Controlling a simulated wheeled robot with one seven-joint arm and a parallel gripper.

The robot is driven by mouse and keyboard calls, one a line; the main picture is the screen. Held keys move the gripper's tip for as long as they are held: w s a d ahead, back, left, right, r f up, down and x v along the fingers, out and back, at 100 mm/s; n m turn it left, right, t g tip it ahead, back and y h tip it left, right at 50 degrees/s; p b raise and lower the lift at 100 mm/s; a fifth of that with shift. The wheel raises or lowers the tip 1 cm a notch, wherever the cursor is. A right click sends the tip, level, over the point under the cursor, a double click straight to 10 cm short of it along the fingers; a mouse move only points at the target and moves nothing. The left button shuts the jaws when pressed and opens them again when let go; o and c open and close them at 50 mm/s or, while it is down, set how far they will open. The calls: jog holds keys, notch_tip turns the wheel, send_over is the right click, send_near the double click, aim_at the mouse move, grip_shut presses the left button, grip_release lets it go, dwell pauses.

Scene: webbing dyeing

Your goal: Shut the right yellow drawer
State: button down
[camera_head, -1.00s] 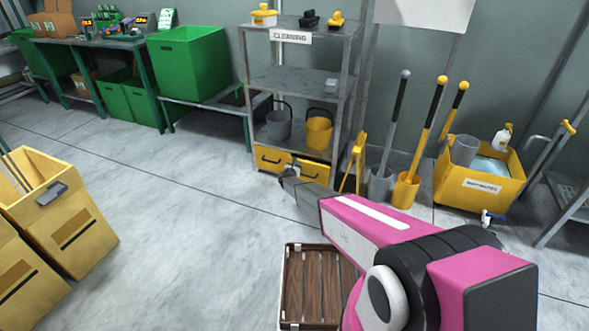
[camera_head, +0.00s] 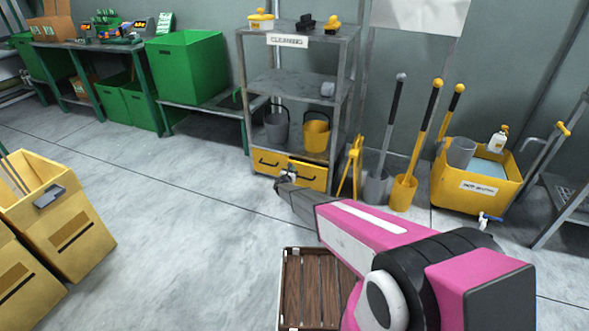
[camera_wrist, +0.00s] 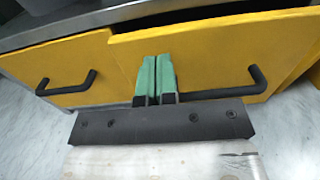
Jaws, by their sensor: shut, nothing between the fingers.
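The right yellow drawer (camera_head: 316,183) sits low in the grey shelf unit, beside the left yellow drawer (camera_head: 268,167). In the wrist view, the right drawer front (camera_wrist: 215,52) stands slightly forward of the left one (camera_wrist: 72,62), with a narrow dark gap along its top, so it looks a little open. Its black bar handle (camera_wrist: 258,78) is to the right of the fingers. My gripper (camera_wrist: 157,62) is shut and empty, its green fingertips in front of the left part of the right drawer face. I cannot tell whether they touch it. The head view partly hides the drawer behind my gripper.
A yellow folding sign (camera_head: 354,165) and yellow and grey mop holders (camera_head: 402,194) stand right of the shelf. A wooden slatted crate (camera_head: 284,290) lies on the floor below my arm. Yellow bins (camera_head: 85,225) stand at left. Floor between is clear.

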jog(key=v, duration=1)
jog(key=n, duration=1.8)
send_near(297, 164)
jog(key=x, duration=0.7)
jog(key=shift+w+d, duration=0.1)
jog(key=shift+w, duration=0.15)
jog(key=x, duration=0.4)
jog(key=shift+w+f, duration=0.1)
jog(key=shift+w, duration=0.05)
jog(key=shift+w+d, duration=0.1)
jog(key=shift+w, duration=0.3)
